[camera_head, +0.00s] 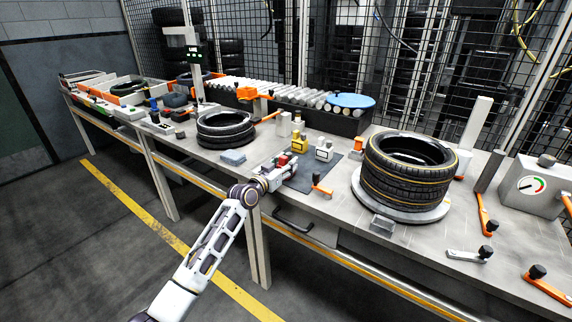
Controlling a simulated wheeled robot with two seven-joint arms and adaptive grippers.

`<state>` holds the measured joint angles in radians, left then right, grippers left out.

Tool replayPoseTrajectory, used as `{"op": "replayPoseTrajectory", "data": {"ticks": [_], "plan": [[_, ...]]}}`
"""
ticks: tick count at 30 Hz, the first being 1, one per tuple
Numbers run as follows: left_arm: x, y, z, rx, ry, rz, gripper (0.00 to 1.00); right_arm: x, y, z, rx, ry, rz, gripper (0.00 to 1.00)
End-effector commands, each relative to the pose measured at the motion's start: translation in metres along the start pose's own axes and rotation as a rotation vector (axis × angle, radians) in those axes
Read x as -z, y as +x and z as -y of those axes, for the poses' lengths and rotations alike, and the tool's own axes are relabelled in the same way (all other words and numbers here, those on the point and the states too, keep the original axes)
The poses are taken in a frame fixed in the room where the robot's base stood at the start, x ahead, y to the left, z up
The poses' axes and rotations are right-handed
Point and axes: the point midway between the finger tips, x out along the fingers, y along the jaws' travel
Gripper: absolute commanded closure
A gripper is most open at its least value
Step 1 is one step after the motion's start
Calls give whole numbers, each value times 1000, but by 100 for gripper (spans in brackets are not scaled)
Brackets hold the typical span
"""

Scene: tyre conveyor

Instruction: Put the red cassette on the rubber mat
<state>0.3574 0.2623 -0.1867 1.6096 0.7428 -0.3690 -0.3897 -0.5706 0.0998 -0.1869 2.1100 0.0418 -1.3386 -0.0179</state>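The red cassette (284,159) is a small red patch at the tip of my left gripper (287,163), partly hidden by its fingers. The gripper reaches in over the table's front edge, at the left side of the dark rubber mat (304,181). The fingers lie around or against the cassette; the view is too small to tell whether they grip it, or whether it touches the mat. A yellow cassette (300,144) and a white cassette (324,151) stand upright at the mat's back part. My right gripper is not in view.
An orange-handled clamp (321,186) sits at the mat's front right. A tyre stack (408,170) stands on a round plate to the right, other tyres (225,128) to the left. A blue-grey cloth (232,157) lies left of the gripper. The mat's front middle is bare.

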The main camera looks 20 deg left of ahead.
Motion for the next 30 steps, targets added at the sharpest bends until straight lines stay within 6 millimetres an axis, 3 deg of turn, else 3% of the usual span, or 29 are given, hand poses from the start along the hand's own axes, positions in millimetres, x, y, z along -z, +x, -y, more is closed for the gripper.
{"op": "replayPoseTrajectory", "data": {"ticks": [1,5,20,30], "plan": [[0,0,0,0,0,0,53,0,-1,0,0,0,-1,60],[0,0,0,0,0,1,38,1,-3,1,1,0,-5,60],[4,0,0,0,-1,1,38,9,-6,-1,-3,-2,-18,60],[2,-23,0,0,1,2,38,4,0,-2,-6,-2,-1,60]]}}
